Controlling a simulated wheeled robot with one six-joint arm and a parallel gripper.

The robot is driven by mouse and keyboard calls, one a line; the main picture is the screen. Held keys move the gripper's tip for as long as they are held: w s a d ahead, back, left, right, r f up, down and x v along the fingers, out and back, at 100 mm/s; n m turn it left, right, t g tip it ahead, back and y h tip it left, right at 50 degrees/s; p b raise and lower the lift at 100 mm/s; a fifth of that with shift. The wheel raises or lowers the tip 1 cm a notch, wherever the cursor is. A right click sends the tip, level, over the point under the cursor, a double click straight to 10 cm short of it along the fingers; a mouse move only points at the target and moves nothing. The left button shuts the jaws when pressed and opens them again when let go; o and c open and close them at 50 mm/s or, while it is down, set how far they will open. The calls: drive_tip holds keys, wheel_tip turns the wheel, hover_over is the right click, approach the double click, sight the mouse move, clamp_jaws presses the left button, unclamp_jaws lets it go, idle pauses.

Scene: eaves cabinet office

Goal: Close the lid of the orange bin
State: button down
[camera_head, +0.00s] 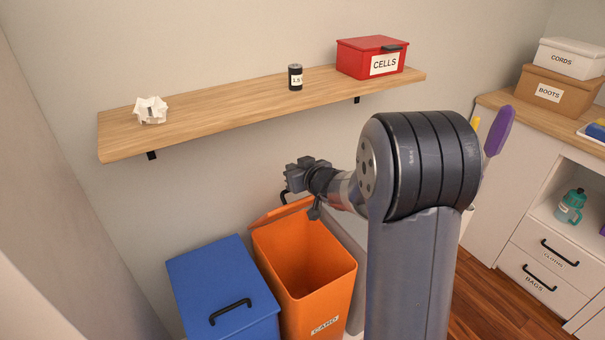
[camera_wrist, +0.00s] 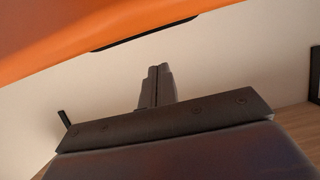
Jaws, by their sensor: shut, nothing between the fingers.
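The orange bin (camera_head: 318,265) stands on the floor below the shelf in the head view, with a label low on its front. Its top is open and the inside shows. Its orange lid (camera_head: 281,211) is raised along the back rim, with a dark handle at its edge. My gripper (camera_head: 290,178) is just above and behind the lid, close to the wall; contact cannot be told. In the wrist view the gripper's fingers (camera_wrist: 157,75) are together and empty. An orange surface, likely the lid (camera_wrist: 60,35), fills the top of that view, with a dark strip along its edge.
A blue bin (camera_head: 217,285) with a shut lid stands left of the orange one. The wooden shelf (camera_head: 215,112) above bears crumpled paper (camera_head: 151,110), a battery (camera_head: 295,77) and a red box (camera_head: 362,58). A cabinet (camera_head: 530,205) stands at the right.

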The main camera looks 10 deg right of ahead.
drive_tip(key=shift+s+d+f+b, duration=0.15)
drive_tip(key=shift+s+d+f, duration=0.1)
drive_tip(key=shift+s+f, duration=0.4)
drive_tip(key=shift+s+d+f+b, duration=0.15)
drive_tip(key=shift+s+d+f, duration=0.05)
drive_tip(key=shift+s+f, duration=0.45)
